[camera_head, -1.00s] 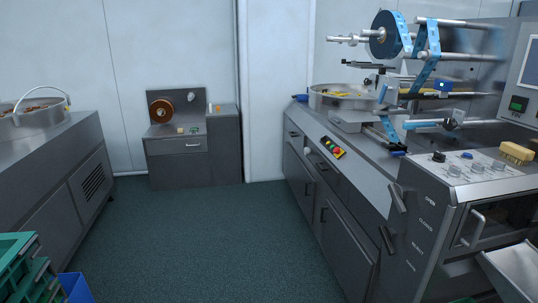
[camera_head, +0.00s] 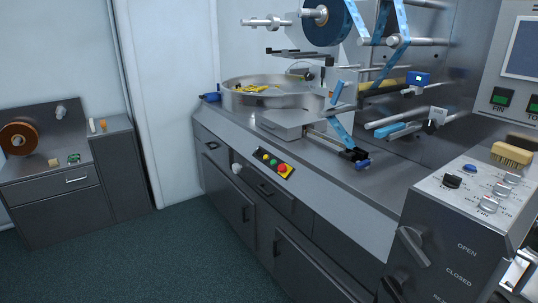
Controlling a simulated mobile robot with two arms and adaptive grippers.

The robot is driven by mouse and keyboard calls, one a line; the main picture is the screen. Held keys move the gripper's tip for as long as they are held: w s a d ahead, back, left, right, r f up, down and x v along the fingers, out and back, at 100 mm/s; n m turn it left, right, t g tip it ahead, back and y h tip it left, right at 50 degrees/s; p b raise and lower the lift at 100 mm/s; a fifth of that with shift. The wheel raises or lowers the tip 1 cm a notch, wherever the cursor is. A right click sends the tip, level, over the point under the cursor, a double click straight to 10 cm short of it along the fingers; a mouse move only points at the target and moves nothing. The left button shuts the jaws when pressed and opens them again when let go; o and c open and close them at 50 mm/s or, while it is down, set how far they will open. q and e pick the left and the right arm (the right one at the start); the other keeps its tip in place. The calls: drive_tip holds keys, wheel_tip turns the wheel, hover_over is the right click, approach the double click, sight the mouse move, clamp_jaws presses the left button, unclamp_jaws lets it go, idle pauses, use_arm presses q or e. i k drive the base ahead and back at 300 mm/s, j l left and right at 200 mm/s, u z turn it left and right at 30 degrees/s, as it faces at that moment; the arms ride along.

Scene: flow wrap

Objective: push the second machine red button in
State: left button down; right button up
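A red button (camera_head: 283,168) sits at the lower right end of a small dark control strip (camera_head: 268,160) on the front edge of the wrapping machine (camera_head: 345,205). Yellow and green buttons are beside it on the same strip. The red button is unobstructed in view; I cannot tell from here how far it stands out.
A round metal bowl (camera_head: 270,95) and a blue film roll (camera_head: 325,20) are on the machine. A control box with knobs and a brush (camera_head: 512,154) stands at the right. A grey cabinet (camera_head: 60,190) is at the left. Dark floor (camera_head: 190,265) is clear in front.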

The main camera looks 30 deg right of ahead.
sight(281, 167)
drive_tip(key=i+j+z, duration=0.1)
drive_tip(key=i+z, duration=0.35)
drive_tip(key=i+j+z, duration=0.15)
drive_tip(key=z, duration=0.25)
drive_tip(key=i+j+z, duration=0.6)
drive_tip(key=z, duration=0.3)
drive_tip(key=i+j+z, duration=0.15)
drive_tip(key=j+z, duration=0.2)
drive_tip(key=j, duration=0.2)
drive_tip(key=i+j+z, duration=0.1)
drive_tip(key=j+z, duration=0.25)
drive_tip(key=j, duration=0.2)
drive_tip(key=j+z, duration=0.4)
drive_tip(key=j, duration=0.15)
